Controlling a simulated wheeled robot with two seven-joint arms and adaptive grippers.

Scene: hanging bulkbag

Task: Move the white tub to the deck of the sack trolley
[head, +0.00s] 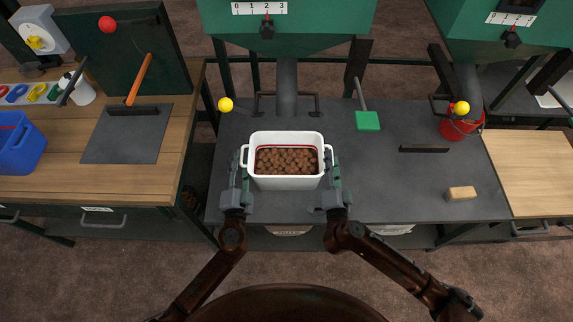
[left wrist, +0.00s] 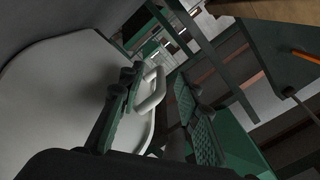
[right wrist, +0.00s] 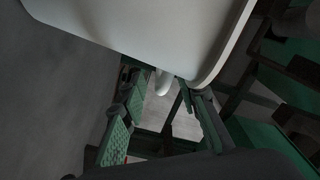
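The white tub (head: 286,183) stands on the dark grey bench top, full of brown lumps below a red line inside its rim. It has a loop handle at each end. My left gripper (head: 240,170) is open at the left handle; in the left wrist view the handle (left wrist: 152,92) lies between the spread fingers, nearer one of them. My right gripper (head: 333,172) is open at the right handle; in the right wrist view that handle (right wrist: 163,82) shows between the parted fingers. I cannot make out the sack trolley in any view.
A chute pipe (head: 287,90) comes down behind the tub. A green scoop (head: 367,121), a dark bar (head: 424,149), a wooden block (head: 461,193) and a red bucket (head: 462,127) stand to the right. A wooden counter with a blue bin (head: 20,145) is at left.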

